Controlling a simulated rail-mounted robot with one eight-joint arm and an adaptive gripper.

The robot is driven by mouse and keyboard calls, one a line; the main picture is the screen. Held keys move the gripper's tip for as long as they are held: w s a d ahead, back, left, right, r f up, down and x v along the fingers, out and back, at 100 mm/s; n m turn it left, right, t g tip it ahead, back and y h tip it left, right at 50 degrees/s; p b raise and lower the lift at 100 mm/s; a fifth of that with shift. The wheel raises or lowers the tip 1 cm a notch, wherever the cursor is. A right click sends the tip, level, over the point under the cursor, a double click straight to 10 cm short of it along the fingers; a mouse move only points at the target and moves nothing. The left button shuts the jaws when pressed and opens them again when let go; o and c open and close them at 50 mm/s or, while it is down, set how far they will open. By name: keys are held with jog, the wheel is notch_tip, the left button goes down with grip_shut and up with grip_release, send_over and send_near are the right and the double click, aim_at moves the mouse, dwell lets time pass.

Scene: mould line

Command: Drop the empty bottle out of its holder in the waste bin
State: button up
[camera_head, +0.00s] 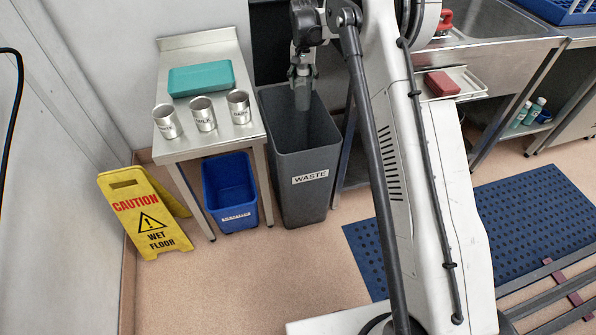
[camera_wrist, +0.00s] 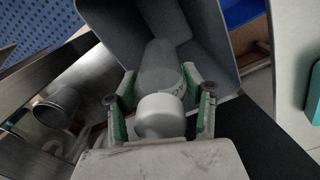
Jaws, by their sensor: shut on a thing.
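My gripper (camera_head: 302,72) is over the open mouth of the grey waste bin (camera_head: 310,180), which is labelled WASTE. It is shut on a grey bottle (camera_head: 302,98). In the wrist view the bottle (camera_wrist: 160,68) has a white cap (camera_wrist: 160,116) between the green-padded fingers of my gripper (camera_wrist: 162,108), with its body pointing away into the bin. The grey inner walls of the bin (camera_wrist: 215,48) surround the bottle there. A grey, round, cup-like holder (camera_wrist: 58,104) shows at the left of the wrist view; it looks empty.
A steel table (camera_head: 185,148) with several metal cups and a teal box (camera_head: 201,79) stands left of the bin. A blue bin (camera_head: 230,190) is below it. A yellow wet-floor sign (camera_head: 145,212) stands further left. A sink (camera_head: 490,40) is at the right.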

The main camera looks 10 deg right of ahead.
jog(key=shift+w+f, duration=0.35)
jog(key=shift+w, duration=0.3)
jog(key=shift+w+f, duration=0.3)
jog(key=shift+w, duration=0.35)
jog(key=shift+f+b, duration=1.25)
jog(key=shift+f, duration=1.65)
jog(key=o, duration=1.2)
jog(key=shift+r, duration=0.1)
notch_tip(320, 180, up, 12)
jog(key=shift+f, duration=0.1)
